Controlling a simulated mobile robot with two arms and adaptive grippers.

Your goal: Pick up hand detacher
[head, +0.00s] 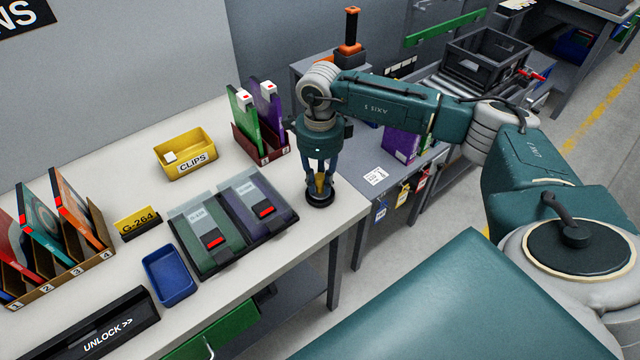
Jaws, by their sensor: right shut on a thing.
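The hand detacher (320,198) shows as a small piece with a black round base and a yellow-orange upper part, near the right end of the pale worktable (285,262). My right gripper (320,182) points straight down and is shut on its upper part, with the fingers hiding some of it. I cannot tell whether the base touches the tabletop. My left gripper is not in view.
Two tagged cases (208,238) lie left of the gripper. A red-brown rack (262,150), yellow clips bin (186,152), blue tray (169,276) and numbered rack (60,262) stand on the table. An orange-topped device (349,45) stands behind my right arm.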

